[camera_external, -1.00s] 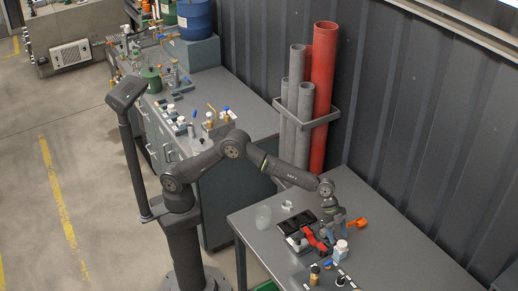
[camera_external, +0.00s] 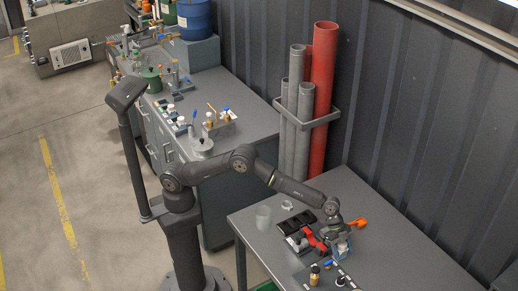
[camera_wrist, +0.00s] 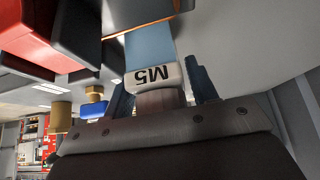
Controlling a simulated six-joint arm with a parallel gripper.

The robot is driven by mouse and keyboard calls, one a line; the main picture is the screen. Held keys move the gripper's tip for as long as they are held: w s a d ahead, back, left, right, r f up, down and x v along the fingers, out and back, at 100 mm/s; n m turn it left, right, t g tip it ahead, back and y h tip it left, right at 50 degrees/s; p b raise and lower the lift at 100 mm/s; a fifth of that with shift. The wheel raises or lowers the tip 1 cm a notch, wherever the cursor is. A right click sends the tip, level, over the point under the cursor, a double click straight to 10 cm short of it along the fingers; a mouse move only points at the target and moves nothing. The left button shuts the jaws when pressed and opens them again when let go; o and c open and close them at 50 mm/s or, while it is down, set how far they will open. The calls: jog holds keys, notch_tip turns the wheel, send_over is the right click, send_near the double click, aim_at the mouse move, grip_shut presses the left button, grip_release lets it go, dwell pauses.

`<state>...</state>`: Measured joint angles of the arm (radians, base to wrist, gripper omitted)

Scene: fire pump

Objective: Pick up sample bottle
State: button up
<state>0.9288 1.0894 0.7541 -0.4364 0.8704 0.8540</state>
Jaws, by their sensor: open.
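A small bottle with a blue body (camera_wrist: 150,45) and a white cap or band marked M5 stands on the near table. In the external view it shows only in part (camera_external: 343,250), because my gripper (camera_external: 342,241) is right over it. In the wrist view my gripper (camera_wrist: 161,88) is open, with one dark blue finger on each side of the white part. A gap shows at the right finger; the left finger is close to the white part, and I cannot tell whether it touches.
A red object (camera_external: 314,239) and dark trays (camera_external: 295,222) are just left of my gripper. An orange item (camera_external: 357,224) lies behind it. A clear beaker (camera_external: 263,216) is at the left. The table's right side is clear.

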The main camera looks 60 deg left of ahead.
jog(key=c, duration=0.9)
jog(key=shift+r, duration=0.15)
